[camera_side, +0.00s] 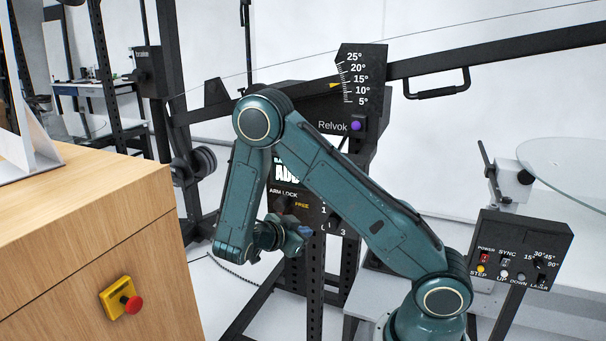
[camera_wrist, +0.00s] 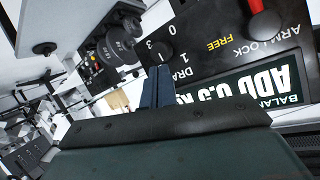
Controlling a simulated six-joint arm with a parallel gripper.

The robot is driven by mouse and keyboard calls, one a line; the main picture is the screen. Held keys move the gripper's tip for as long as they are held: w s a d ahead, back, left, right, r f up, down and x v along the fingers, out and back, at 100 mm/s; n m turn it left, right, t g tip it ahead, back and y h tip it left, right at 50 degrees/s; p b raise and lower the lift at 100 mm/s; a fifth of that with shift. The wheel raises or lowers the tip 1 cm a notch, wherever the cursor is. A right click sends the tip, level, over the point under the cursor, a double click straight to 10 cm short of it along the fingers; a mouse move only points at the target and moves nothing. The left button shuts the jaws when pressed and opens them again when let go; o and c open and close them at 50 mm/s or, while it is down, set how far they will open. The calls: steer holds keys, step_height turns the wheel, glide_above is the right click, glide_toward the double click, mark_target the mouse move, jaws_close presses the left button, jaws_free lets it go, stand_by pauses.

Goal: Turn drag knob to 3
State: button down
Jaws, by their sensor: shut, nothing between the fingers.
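The black control panel (camera_side: 290,190) hangs below the arm scale, partly hidden by my arm. In the wrist view the panel is upside down, and the digits 0, 1 and 3 surround the dark knob (camera_wrist: 158,53). In the side view my gripper (camera_side: 304,234) is left of the knob.
A green display (camera_wrist: 245,85) is on the same panel. A wooden cabinet (camera_side: 90,220) with a red stop button (camera_side: 132,304) stands left. A second control box (camera_side: 520,250) stands right.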

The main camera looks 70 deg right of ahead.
mark_target(330, 225)
steer(key=shift+w+d+f+m+h, duration=0.1)
steer(key=shift+d+f+m+h, duration=0.2)
steer(key=shift+f+h, duration=0.3)
steer(key=shift+w+d+f+m+h, duration=0.1)
steer(key=shift+d+f+m+h, duration=0.05)
steer(key=shift+f+m+h, duration=0.4)
steer(key=shift+d+f+m+h, duration=0.25)
steer(key=shift+f+h, duration=0.3)
steer(key=shift+h, duration=0.1)
steer(key=shift+d, duration=0.1)
steer(key=shift+d, duration=3.45)
steer(key=shift+s, duration=0.25)
steer(key=shift+s+r, duration=0.3)
steer(key=shift+r, duration=0.5)
steer(key=shift+s+r, duration=0.3)
steer(key=shift+s, duration=0.15)
